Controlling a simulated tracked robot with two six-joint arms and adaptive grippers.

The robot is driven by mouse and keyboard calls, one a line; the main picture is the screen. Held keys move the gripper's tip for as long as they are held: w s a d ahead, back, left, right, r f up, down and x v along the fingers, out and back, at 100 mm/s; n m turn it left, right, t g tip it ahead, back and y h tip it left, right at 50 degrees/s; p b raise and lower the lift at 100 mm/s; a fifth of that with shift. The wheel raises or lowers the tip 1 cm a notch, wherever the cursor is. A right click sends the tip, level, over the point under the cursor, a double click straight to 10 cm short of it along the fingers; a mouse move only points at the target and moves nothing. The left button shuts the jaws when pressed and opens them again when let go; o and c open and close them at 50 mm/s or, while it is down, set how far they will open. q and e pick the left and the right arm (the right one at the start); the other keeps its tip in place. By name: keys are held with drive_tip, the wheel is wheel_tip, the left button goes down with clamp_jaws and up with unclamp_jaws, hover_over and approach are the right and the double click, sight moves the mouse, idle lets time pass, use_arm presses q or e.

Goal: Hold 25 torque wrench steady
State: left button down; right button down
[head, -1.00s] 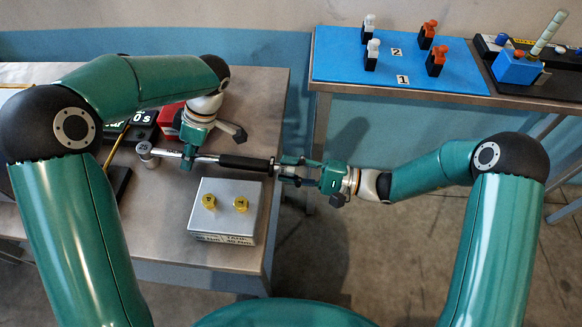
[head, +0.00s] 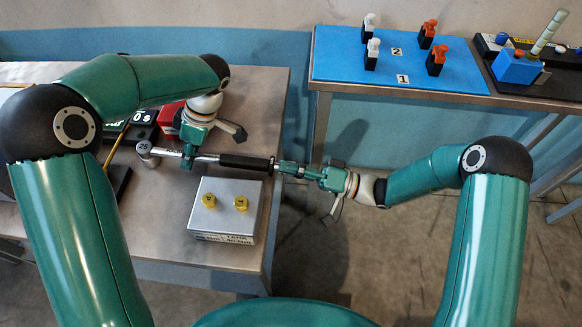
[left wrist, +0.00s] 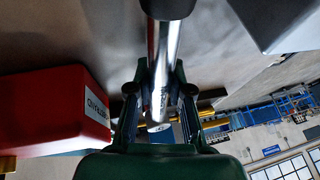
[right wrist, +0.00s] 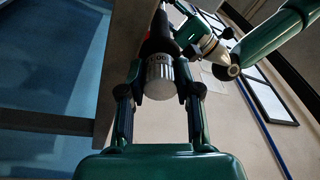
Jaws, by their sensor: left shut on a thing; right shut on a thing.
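The torque wrench, with a round head marked 25 (head: 146,152), a steel shaft and a black handle (head: 246,163), is held level above the left table. My left gripper (head: 188,160) is shut on its shaft near the head; the shaft (left wrist: 165,60) runs between the fingers in the left wrist view. My right gripper (head: 284,168) is shut on the silver end of the handle, past the table's right edge. In the right wrist view that silver knurled end (right wrist: 160,78) sits between the fingertips.
A red box (head: 170,117) is behind my left gripper. A blue board (head: 340,65) with several small parts lies on the right table.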

drive_tip(key=shift+s+f+n+g, duration=0.1)
drive_tip(key=shift+f+n+g, duration=0.05)
drive_tip(key=shift+n, duration=0.85)
drive_tip(key=shift+s+f+n+g, duration=0.1)
drive_tip(key=shift+f+n+g, duration=0.05)
drive_tip(key=shift+n, duration=0.85)
drive_tip(key=c, duration=1)
unclamp_jaws()
drive_tip(key=shift+w, duration=0.1)
drive_tip(key=shift+c, duration=0.2)
drive_tip(key=shift+o, duration=1.3)
drive_tip(key=shift+r, duration=0.15)
drive_tip(key=shift+w+d, duration=0.1)
drive_tip(key=s+d+f, duration=0.1)
drive_tip(key=d+f, duration=0.1)
drive_tip(key=d, duration=0.9)
drive_tip(key=shift+d+f, duration=0.15)
drive_tip(key=shift+d, duration=0.15)
